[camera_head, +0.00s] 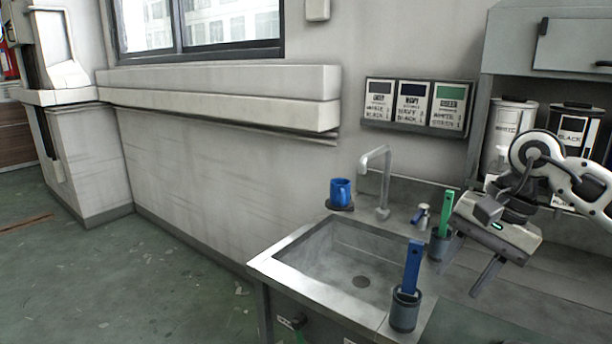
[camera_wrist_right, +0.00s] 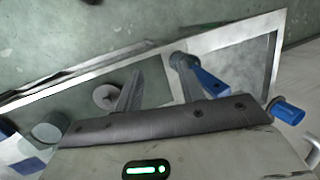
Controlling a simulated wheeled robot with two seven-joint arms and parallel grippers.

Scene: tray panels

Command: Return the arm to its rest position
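My right arm (camera_head: 565,170) comes in from the right over the counter beside the sink. My left arm and gripper are not in view.
Near the right gripper are a green-handled tool (camera_head: 442,214) and a blue-handled tool (camera_head: 413,266), each upright in a dark cup. A sink (camera_head: 345,262), a faucet (camera_head: 381,180) and a blue mug (camera_head: 341,191) lie left. Canisters (camera_head: 510,130) stand behind the arm.

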